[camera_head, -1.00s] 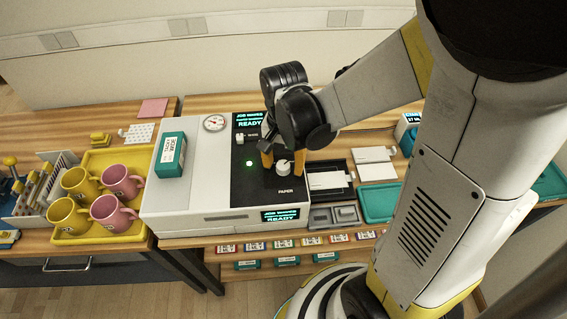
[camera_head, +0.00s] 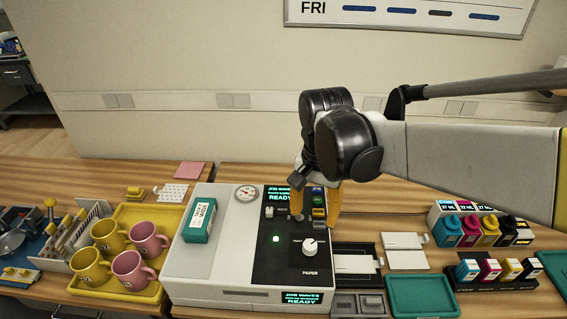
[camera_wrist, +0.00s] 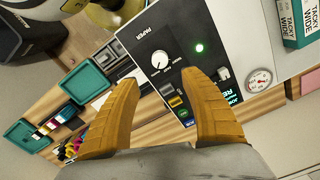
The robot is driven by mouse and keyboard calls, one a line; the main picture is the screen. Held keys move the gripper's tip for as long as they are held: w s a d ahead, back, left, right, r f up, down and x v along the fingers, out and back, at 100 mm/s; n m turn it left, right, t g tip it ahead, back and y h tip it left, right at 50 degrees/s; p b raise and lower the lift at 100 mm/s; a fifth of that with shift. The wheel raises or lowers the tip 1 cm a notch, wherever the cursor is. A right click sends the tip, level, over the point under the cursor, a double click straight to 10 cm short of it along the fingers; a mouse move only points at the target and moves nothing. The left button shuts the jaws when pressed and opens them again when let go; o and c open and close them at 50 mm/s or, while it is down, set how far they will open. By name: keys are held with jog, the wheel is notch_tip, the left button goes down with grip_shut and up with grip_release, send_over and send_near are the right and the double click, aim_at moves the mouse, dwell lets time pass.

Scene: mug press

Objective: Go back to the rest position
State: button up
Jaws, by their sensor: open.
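My gripper (camera_head: 316,203) is raised above the right part of the white press machine (camera_head: 215,262), over its black control panel (camera_head: 283,265). In the wrist view its two yellow fingers (camera_wrist: 164,115) are spread apart with nothing between them. The white paper knob (camera_head: 310,246) stands on the panel, in front of and apart from the fingers. It also shows in the wrist view (camera_wrist: 160,59). A green light (camera_head: 276,239) is lit, and the screens read READY. Part of the panel behind the fingers is hidden.
A yellow tray (camera_head: 152,293) with pink and yellow mugs stands left of the machine. A teal and white box (camera_head: 200,221) lies on the machine. Ink bottles (camera_head: 470,232), cartridges (camera_head: 495,270) and a teal tray (camera_head: 422,297) are at right.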

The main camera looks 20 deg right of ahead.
dwell(0.3)
jog(key=s+n+t, duration=0.2)
jog(key=s+n+t+b, duration=0.1)
jog(key=n+t, duration=0.1)
jog(key=n, duration=0.1)
jog(key=s+r+n+t, duration=0.1)
jog(key=s+n+t, duration=0.1)
jog(key=n+t, duration=0.1)
jog(key=shift+s+b, duration=0.3)
jog(key=shift+b, duration=0.05)
